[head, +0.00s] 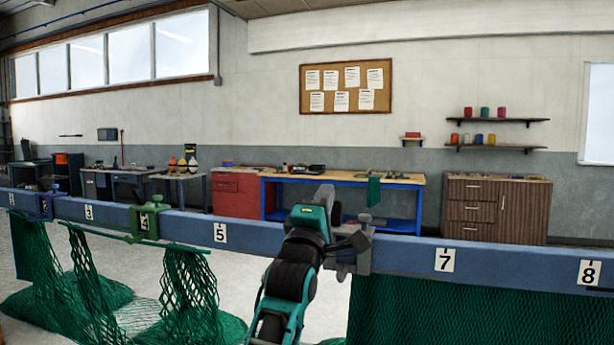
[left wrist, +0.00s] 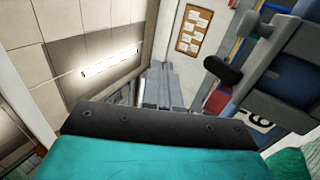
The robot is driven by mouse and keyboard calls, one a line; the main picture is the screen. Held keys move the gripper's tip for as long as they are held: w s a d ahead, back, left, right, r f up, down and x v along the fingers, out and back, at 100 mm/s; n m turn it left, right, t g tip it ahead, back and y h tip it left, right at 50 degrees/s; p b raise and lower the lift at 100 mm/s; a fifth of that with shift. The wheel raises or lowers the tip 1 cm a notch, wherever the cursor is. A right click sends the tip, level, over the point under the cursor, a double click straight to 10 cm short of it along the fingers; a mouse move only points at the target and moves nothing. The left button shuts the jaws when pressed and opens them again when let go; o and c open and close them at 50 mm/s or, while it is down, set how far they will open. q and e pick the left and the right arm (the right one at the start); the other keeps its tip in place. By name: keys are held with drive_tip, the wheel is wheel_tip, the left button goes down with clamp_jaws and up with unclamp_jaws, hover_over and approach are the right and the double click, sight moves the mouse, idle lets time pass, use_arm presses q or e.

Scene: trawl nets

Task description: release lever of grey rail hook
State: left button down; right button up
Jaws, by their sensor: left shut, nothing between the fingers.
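The grey rail hook (head: 362,246) sits on the blue rail between plates 5 and 7, partly hidden behind my left arm. In the left wrist view the grey hook (left wrist: 292,72) is at the upper right, and its lever (left wrist: 222,71) with a dark rounded end points toward the picture's middle. My left gripper (left wrist: 165,84) is shut and empty, left of the lever, with a visible gap between them in that picture. In the head view my left wrist is just left of the hook and hides the fingertips. My right gripper is not in view.
The blue rail (head: 400,255) runs across the whole head view. A green hook (head: 148,218) is clamped at plate 4, and a blue hook (head: 45,203) is farther left. Green netting (head: 480,310) hangs below the rail. Workbenches stand along the back wall.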

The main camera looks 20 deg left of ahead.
use_arm(q)
drive_tip(key=s+r, duration=0.4)
drive_tip(key=s, duration=0.4)
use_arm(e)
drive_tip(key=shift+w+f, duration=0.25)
use_arm(q)
drive_tip(key=shift+a, duration=0.1)
